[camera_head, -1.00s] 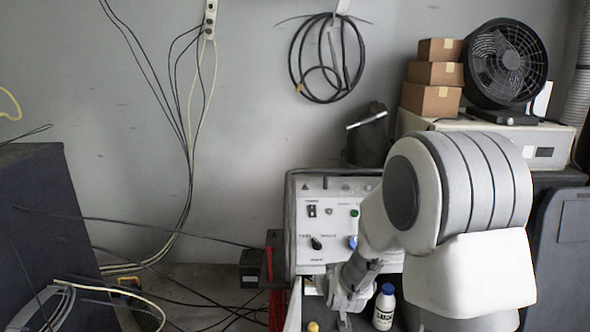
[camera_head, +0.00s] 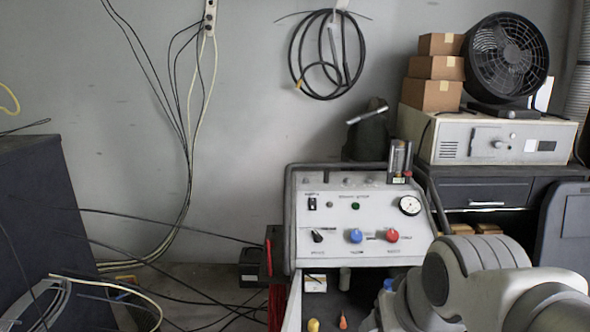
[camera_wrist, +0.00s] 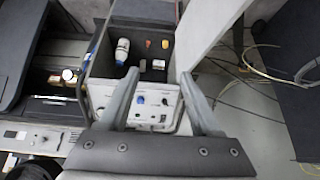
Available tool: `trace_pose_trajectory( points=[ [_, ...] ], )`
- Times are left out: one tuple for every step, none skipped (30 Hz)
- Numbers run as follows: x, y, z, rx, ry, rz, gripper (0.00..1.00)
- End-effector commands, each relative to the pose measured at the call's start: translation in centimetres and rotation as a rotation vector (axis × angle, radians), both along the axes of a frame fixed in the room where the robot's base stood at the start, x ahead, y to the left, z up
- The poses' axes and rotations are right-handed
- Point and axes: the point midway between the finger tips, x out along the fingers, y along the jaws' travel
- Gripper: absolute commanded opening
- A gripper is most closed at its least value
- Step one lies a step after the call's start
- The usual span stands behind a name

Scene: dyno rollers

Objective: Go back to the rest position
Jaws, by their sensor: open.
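My gripper (camera_wrist: 159,74) shows in the wrist view with its two fingers well apart and nothing between them. The fingers lie in front of the white control panel (camera_wrist: 155,105). In the head view my arm fills the lower right corner, and the fingers cannot be made out there. The control panel (camera_head: 335,215) has a blue knob, a red knob and a round gauge. A white bottle (camera_wrist: 122,50) with a blue cap stands in the dark compartment by the panel, apart from the fingers. In the head view my arm hides most of it.
Small yellow (camera_head: 313,325) and orange (camera_head: 343,321) items stand in the compartment. A grey drawer cabinet (camera_head: 487,190) carries a white instrument, boxes and a black fan (camera_head: 506,60). Loose cables cross the floor at left, near a dark cabinet (camera_head: 35,220).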

Motion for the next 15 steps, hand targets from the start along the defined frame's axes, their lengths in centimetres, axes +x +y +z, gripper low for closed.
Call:
trace_pose_trajectory(
  points=[
    [-1.4, -0.3, -0.1, -0.003, 0.009, -0.007, 0.65],
    [-2.3, -0.4, -0.2, -0.005, 0.018, -0.012, 0.65],
    [-3.3, -0.6, -0.2, -0.007, 0.030, -0.018, 0.65],
    [-4.1, -0.7, -0.3, -0.009, 0.039, -0.023, 0.65],
    [-4.9, -0.9, -0.4, -0.012, 0.048, -0.028, 0.65],
    [-5.3, -0.9, 0.7, -0.012, 0.057, -0.032, 0.65],
    [-5.1, -0.9, 1.9, -0.012, 0.059, -0.030, 0.65],
    [-5.1, -0.9, 2.5, -0.012, 0.059, -0.030, 0.65],
    [-5.1, -0.9, 3.3, -0.013, 0.059, -0.029, 0.65],
    [-5.1, -0.9, 3.9, -0.012, 0.059, -0.029, 0.65],
    [-5.1, -0.9, 4.6, -0.012, 0.059, -0.029, 0.65],
    [-5.1, -0.9, 5.5, -0.012, 0.059, -0.029, 0.65],
    [-5.1, -0.9, 6.3, -0.012, 0.059, -0.029, 0.65],
    [-5.0, -0.9, 6.9, -0.012, 0.059, -0.029, 0.65],
    [-5.0, -0.9, 8.0, -0.012, 0.058, -0.029, 0.65]
  ],
)
